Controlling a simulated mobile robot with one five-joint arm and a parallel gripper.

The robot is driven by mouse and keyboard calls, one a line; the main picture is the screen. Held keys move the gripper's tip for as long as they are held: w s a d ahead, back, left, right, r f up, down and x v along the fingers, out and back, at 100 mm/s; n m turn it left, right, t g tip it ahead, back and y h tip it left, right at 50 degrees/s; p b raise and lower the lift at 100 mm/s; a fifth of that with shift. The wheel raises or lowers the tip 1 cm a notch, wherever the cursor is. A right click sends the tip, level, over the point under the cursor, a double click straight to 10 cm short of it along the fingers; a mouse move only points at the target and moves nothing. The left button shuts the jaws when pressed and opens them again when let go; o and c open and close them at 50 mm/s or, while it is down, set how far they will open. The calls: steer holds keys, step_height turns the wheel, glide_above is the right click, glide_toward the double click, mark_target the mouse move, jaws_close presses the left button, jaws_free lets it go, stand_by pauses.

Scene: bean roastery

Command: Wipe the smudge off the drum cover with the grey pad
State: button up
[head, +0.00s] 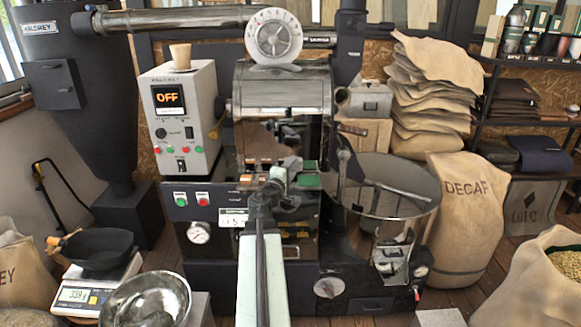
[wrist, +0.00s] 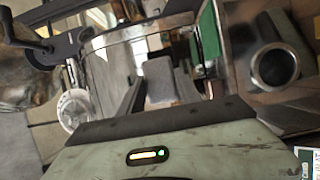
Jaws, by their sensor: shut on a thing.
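The roaster's drum cover (head: 283,92) is a shiny, curved metal surface at the middle of the head view, below a round dial. My gripper (head: 277,184) is in front of the roaster, below the cover. In the wrist view my gripper (wrist: 158,92) is shut on the grey pad (wrist: 158,72), a small block held between the two dark fingers. Shiny roaster metal (wrist: 118,42) shows beyond the pad. I cannot tell whether the pad touches anything. I cannot make out the smudge among the reflections.
A white control box (head: 182,118) reading OFF, with a paper cup (head: 180,56) on top, stands left of the drum. A round cooling tray (head: 385,185) is at the right. A scale (head: 95,290) with a black pan and a steel bowl (head: 147,302) are at the lower left.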

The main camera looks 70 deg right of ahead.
steer(key=shift+w+d, duration=0.4)
steer(key=shift+d, duration=0.7)
steer(key=shift+w+d, duration=0.4)
steer(key=shift+d, duration=0.7)
steer(key=shift+w+d, duration=0.4)
steer(key=shift+d, duration=0.7)
steer(key=shift+w+d, duration=0.35)
steer(key=shift+d, duration=0.55)
steer(key=shift+s+d, duration=0.3)
steer(key=shift+s, duration=0.65)
steer(key=shift+s+d, duration=0.3)
steer(key=shift+s, duration=0.65)
steer(key=shift+d, duration=0.15)
steer(key=shift+w+a, duration=0.3)
steer(key=shift+w, duration=0.35)
steer(key=shift+w+a, duration=0.25)
steer(key=shift+w, duration=0.4)
steer(key=shift+w+a, duration=0.3)
steer(key=shift+w, duration=0.35)
steer(key=shift+s, duration=0.1)
steer(key=shift+s+a, duration=0.35)
steer(key=shift+a, duration=0.55)
steer(key=shift+s+a, duration=0.35)
steer(key=shift+a, duration=0.6)
steer(key=shift+s+a, duration=0.35)
steer(key=shift+a, duration=0.55)
